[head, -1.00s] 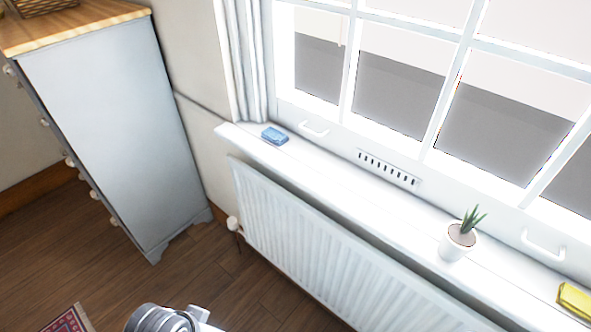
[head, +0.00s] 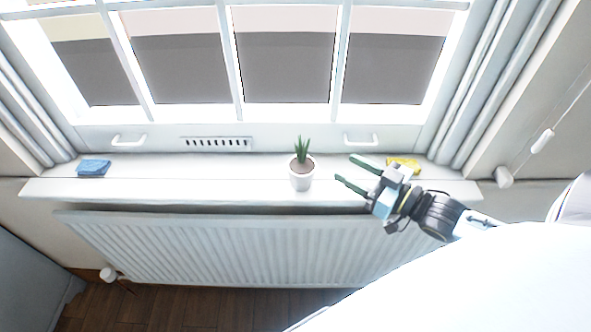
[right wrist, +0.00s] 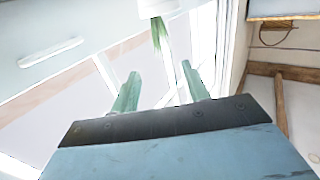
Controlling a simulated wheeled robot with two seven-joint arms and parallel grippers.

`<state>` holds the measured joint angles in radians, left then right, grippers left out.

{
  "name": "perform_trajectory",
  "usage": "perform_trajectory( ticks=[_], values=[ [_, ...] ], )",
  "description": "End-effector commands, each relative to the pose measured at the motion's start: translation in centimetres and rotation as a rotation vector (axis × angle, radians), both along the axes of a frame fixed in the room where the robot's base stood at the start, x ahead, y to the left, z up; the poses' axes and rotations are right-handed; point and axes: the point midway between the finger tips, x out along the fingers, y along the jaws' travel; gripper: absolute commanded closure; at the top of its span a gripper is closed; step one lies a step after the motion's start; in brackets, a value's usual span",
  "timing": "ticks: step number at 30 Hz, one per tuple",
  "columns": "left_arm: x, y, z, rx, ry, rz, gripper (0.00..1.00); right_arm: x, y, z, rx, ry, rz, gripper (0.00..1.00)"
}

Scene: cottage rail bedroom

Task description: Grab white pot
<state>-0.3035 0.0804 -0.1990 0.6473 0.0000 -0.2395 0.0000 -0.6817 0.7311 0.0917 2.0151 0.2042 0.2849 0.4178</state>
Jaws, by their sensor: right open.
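The white pot (head: 301,181) with a green spiky plant (head: 302,150) stands upright on the windowsill, near its middle in the head view. My right gripper (head: 350,169) is open and empty, just to the right of the pot, with its green fingers pointing left toward it. A gap shows between fingertips and pot. In the right wrist view the pot (right wrist: 157,7) is at the top edge, partly cut off, beyond the two open fingers (right wrist: 163,90). My left gripper does not show.
The white windowsill (head: 230,186) runs above a radiator (head: 230,245). A blue folded cloth or sponge (head: 93,167) lies at its left end. A yellow one (head: 404,164) lies behind my right gripper. Window handles (head: 361,140) stick out behind the sill. The sill left of the pot is clear.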

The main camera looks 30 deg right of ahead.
Motion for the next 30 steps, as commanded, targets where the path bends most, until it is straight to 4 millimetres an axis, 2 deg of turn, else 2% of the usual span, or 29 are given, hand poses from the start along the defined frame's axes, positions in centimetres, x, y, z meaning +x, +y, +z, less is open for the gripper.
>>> perform_trajectory(
  ticks=[5, 16, 26, 30],
  values=[
    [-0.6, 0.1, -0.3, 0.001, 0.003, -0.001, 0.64, 1.1, 0.3, 0.5, 0.009, -0.023, 0.013, 0.54],
    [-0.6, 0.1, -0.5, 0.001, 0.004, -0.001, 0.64, 6.3, 2.3, 0.4, 0.007, -0.022, 0.011, 0.54],
    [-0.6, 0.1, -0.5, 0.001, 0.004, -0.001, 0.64, 8.2, 3.1, 0.4, 0.008, -0.020, 0.011, 0.54],
    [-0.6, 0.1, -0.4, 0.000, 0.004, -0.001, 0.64, 9.8, 3.9, 0.4, 0.009, -0.021, 0.011, 0.54]
  ],
)
